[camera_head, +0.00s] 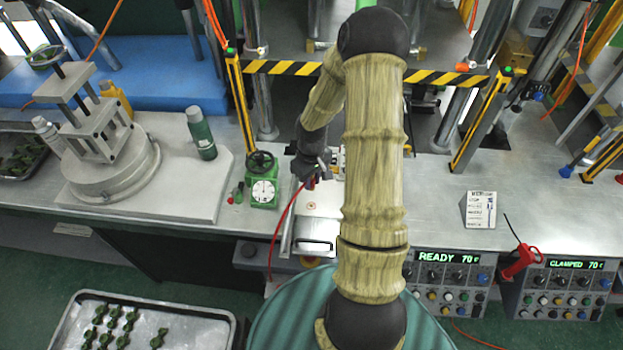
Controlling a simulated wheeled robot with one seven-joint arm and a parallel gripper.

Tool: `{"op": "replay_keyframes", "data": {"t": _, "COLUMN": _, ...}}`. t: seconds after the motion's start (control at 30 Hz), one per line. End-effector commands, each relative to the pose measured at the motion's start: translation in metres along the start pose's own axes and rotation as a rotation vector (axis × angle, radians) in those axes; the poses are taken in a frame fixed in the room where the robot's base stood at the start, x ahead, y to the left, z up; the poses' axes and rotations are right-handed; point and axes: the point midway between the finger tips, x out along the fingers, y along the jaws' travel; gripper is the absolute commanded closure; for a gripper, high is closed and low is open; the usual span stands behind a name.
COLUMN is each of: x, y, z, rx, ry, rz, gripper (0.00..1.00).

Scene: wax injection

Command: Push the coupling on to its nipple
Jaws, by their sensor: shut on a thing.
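My gripper (316,175) is at the centre of the head view, low over the front of the worktable, partly behind my own forearm. It is shut on a small coupling (311,184), of which only a dark and reddish bit shows. A thin red hose (280,222) runs down from the coupling. Small pale and brass-coloured fittings (338,160) show just right of the gripper. I cannot pick out the nipple there, nor tell whether the coupling touches it.
A green gauge unit (262,188) stands left of the gripper. A yellow-and-black striped bar (285,68) crosses behind it. A small white sign (481,210) and a red-handled tool (520,262) are at the right.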

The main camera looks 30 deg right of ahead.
Motion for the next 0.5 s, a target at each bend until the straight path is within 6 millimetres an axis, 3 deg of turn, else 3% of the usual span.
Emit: {"op": "replay_keyframes", "data": {"t": 0.5, "x": 0.035, "y": -0.001, "z": 0.000, "rx": -0.009, "ry": 0.000, "rz": -0.001, "gripper": 1.00}}
